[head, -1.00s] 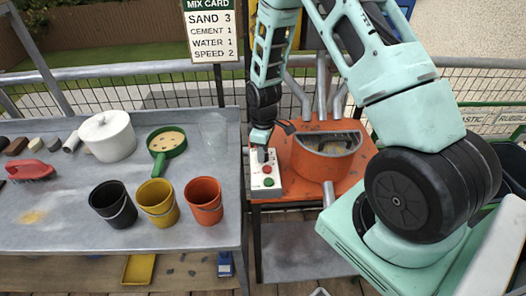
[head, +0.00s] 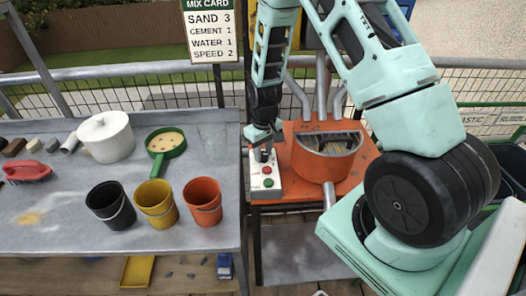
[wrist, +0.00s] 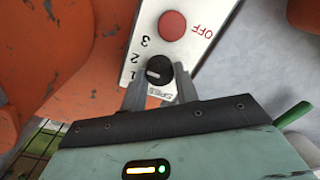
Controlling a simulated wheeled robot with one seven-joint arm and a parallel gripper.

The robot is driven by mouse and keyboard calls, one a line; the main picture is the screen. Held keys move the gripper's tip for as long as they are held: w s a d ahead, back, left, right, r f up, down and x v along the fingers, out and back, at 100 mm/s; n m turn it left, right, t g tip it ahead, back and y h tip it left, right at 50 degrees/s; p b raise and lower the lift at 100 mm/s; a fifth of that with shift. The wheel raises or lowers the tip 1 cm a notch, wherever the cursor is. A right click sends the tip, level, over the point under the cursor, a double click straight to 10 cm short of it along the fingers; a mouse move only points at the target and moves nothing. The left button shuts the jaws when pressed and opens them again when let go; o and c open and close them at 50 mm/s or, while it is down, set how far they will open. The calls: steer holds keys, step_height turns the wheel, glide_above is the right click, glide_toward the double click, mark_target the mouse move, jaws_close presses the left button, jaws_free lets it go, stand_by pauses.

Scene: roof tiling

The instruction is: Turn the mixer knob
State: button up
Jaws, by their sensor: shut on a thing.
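The mixer knob (wrist: 160,70) is small, round and black with a pale mark. In the wrist view the mark lies on the side facing the 1 and 2; I cannot tell exactly which it points to. The knob sits on the white control box (head: 264,187), beside the printed 1, 2, 3 and the red button (wrist: 172,26). My gripper (head: 263,154) reaches down to the box's far end, and its grey fingers (wrist: 160,88) are shut on the knob, one on each side. In the head view the knob is mostly hidden by the fingers.
The orange mixer (head: 327,165) stands just right of the box. A mix card (head: 212,32) reading SPEED 2 hangs behind.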

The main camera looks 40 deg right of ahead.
mark_target(264, 153)
steer(key=shift+w, duration=0.1)
steer(key=o, duration=0.7)
steer(key=shift+r, duration=0.1)
step_height(264, 153, up, 17)
steer(key=b, duration=0.2)
steer(key=shift+d+r, duration=0.15)
steer(key=shift+d, duration=0.05)
stand_by(0.4)
